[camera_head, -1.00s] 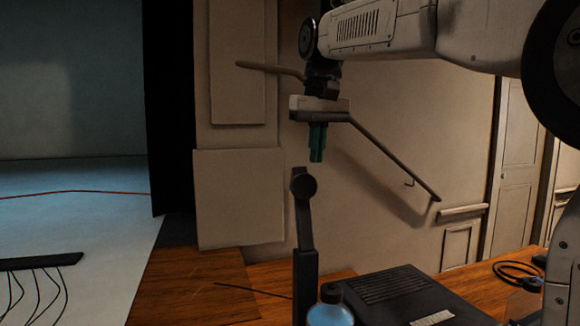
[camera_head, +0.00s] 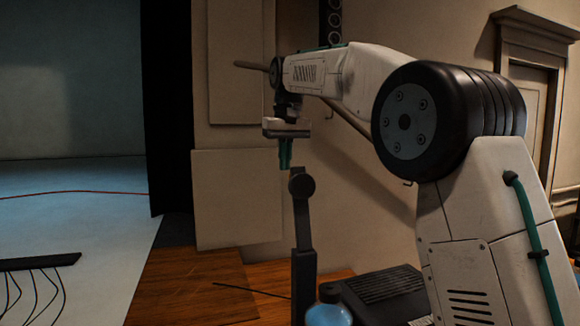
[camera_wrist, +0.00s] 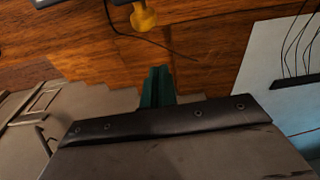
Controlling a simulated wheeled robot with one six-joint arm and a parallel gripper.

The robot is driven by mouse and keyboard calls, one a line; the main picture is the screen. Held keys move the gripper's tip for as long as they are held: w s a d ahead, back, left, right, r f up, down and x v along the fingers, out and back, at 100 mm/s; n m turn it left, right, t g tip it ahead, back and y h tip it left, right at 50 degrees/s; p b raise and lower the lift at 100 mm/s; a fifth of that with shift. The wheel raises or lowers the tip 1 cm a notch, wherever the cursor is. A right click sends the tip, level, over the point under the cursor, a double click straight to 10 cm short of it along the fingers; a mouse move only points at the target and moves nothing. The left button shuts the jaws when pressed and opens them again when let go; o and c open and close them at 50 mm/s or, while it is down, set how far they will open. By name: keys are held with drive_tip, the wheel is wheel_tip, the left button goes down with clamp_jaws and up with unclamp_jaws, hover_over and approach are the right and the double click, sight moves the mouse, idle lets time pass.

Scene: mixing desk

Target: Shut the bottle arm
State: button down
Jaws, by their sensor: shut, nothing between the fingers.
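The bottle arm (camera_head: 304,240) is a dark upright bar with a round knob at its top, standing above the wooden desk in the head view. Its foot is cut off by the picture's lower edge. My gripper (camera_head: 285,164) points down just above and slightly left of the knob in the picture, with its green fingers together and empty. A gap in depth between them cannot be judged. In the wrist view the shut fingers (camera_wrist: 158,76) show at the middle. A yellow rounded piece (camera_wrist: 144,16) shows at the top there; I cannot tell whether it belongs to the bottle arm.
A blue bottle (camera_head: 329,315) stands right beside the bar at the lower edge. A black vented box (camera_head: 383,289) lies right of it on the wooden desk (camera_head: 195,283). A black strip with cables (camera_head: 40,262) lies at the left. The desk left of the bar is mostly clear.

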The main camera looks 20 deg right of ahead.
drive_tip(key=shift+s+f, duration=0.3)
drive_tip(key=shift+s, duration=0.65)
drive_tip(key=shift+s+f, duration=0.25)
drive_tip(key=shift+s, duration=0.65)
